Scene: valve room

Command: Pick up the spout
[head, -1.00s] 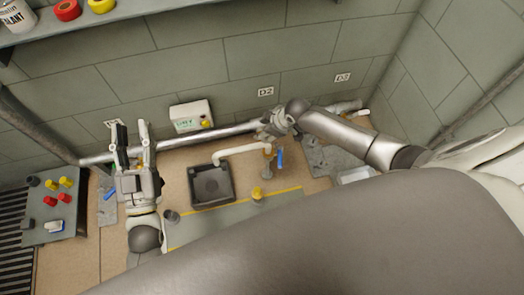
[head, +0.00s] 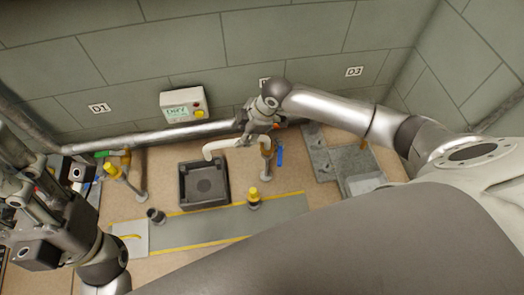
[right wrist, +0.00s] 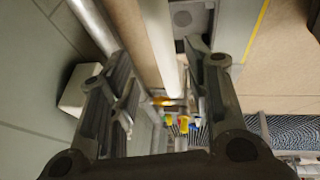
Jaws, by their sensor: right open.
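The spout (head: 222,147) is a white bent tube in the head view. Its curved free end hangs over the edge of the black tray, and its other end runs to a brass-coloured post (head: 266,165). My right gripper (head: 249,138) is over the spout's post end and hides part of it. In the right wrist view my right gripper (right wrist: 160,88) is open, and the white spout (right wrist: 160,38) shows between its fingers; contact cannot be told. My left gripper (head: 15,190) is at the left edge of the head view, away from the spout, with its fingertips unclear.
The black square tray (head: 204,184) stands beside a grey mat (head: 200,228). A yellow-topped fitting (head: 254,196) and a dark cup (head: 156,215) stand nearby. A metal pipe (head: 150,138) runs along the wall under a control box (head: 184,105). Another post (head: 130,175) stands left.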

